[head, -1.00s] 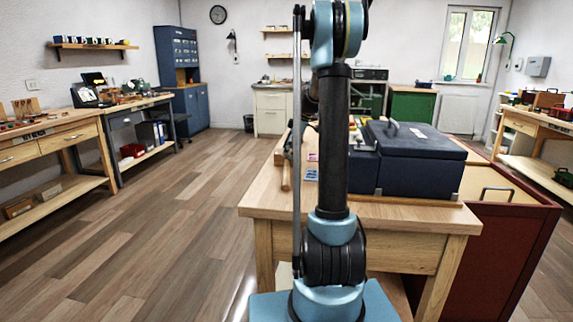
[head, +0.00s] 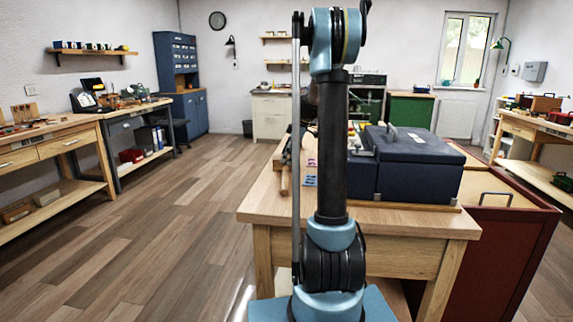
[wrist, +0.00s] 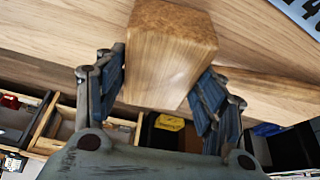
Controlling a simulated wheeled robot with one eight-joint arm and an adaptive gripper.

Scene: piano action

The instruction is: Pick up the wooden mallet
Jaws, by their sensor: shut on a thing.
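The wooden mallet (wrist: 168,55) shows in the wrist view as a brown wooden block, its head, with a darker, speckled end face. My gripper (wrist: 160,98) is shut on it, with one blue-grey finger pad on each side of the block. In the head view my own arm stands in front and hides the gripper. A round wooden handle (head: 285,180) shows at the left edge of the bench there; I cannot tell for sure whether it belongs to the mallet.
The wooden workbench (head: 345,235) carries a dark blue case (head: 415,178) to the right of my arm. A dark red cabinet (head: 510,245) stands at the bench's right. Open floor (head: 170,235) lies to the left. The wrist view shows drawers with contents below the block.

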